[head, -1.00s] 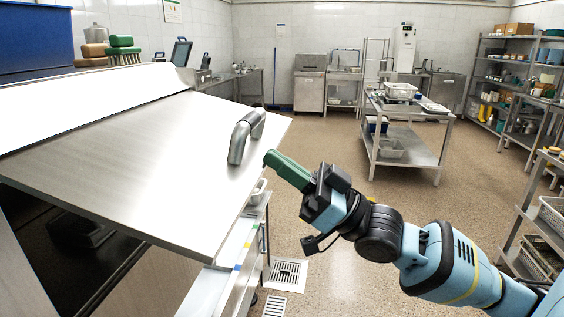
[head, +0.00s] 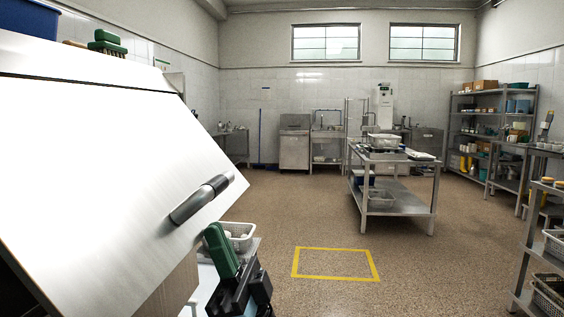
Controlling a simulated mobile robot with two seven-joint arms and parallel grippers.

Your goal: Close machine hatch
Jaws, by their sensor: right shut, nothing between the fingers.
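The machine hatch (head: 100,165) is a large flat steel panel at the left. It is hinged along its upper edge and tilts down toward me, with its lower edge standing off the machine body. Its grey bar handle (head: 200,199) is near the panel's right edge. My right gripper (head: 217,236) has green fingers, is shut and holds nothing. It is just below the handle in the picture, close to the panel's lower right edge. I cannot tell whether it touches the panel. My left gripper is not in view.
A white perforated basket (head: 238,236) stands behind my right gripper. A steel table on legs (head: 396,200) with baskets stands mid-room. Shelving (head: 497,120) runs along the right. The floor with the yellow marked rectangle (head: 335,264) is clear. A blue bin (head: 28,18) sits on top at far left.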

